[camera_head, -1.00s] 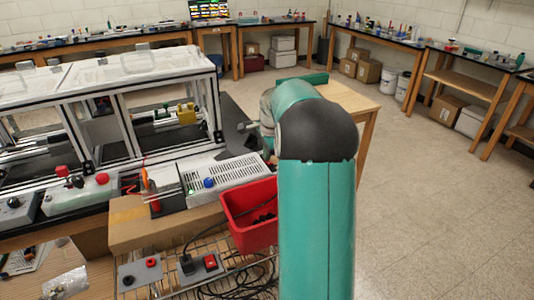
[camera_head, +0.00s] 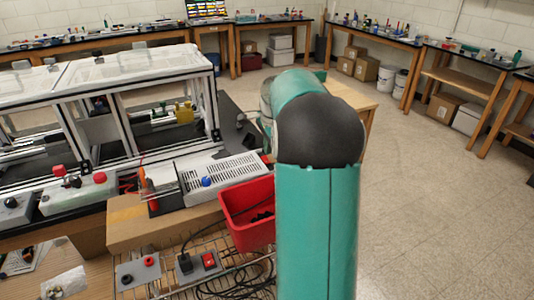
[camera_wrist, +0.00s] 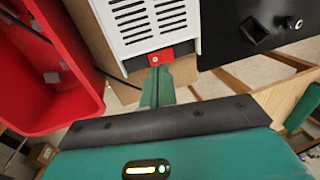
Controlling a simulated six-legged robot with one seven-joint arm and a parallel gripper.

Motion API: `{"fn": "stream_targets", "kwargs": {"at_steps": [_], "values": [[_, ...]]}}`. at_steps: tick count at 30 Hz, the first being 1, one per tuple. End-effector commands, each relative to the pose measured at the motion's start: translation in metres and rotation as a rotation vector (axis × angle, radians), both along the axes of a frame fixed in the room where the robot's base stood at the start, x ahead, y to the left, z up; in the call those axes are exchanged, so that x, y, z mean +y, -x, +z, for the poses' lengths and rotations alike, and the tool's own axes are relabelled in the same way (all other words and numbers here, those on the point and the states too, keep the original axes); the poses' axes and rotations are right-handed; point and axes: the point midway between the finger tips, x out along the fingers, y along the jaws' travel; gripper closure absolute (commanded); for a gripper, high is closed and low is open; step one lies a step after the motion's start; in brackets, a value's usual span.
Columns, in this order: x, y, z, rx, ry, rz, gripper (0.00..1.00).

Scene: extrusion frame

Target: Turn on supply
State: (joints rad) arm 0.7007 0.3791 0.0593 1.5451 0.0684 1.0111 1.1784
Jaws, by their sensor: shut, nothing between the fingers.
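The supply is a pale grey slotted box (camera_head: 225,177) with a blue knob (camera_head: 206,181), on the bench left of my arm in the head view. In the wrist view, the slotted casing (camera_wrist: 150,18) is at the top, and a red switch (camera_wrist: 140,62) with a small pale mark is at its near end. My gripper (camera_wrist: 158,72) is shut and empty, its green fingers pointing at the switch. The tips overlap the switch's lower edge in the picture; I cannot tell whether they touch. In the head view my arm hides the gripper.
A red bin (camera_head: 249,226) sits beside the supply, close to my gripper, and shows at left in the wrist view (camera_wrist: 45,85). A black panel (camera_wrist: 258,25) is at upper right there. A cardboard box (camera_head: 150,225) and coiled cables (camera_head: 240,283) lie near the bench front.

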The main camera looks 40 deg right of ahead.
Motion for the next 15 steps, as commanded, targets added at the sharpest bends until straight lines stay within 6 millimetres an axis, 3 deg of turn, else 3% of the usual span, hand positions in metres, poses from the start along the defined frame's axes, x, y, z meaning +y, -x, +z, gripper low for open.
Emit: {"fn": "stream_targets", "kwargs": {"at_steps": [9, 15], "values": [[0.005, 0.015, 0.070, -0.003, 0.002, 0.001, 1.00], [0.006, 0.020, 0.093, -0.001, 0.000, 0.001, 1.00]]}}
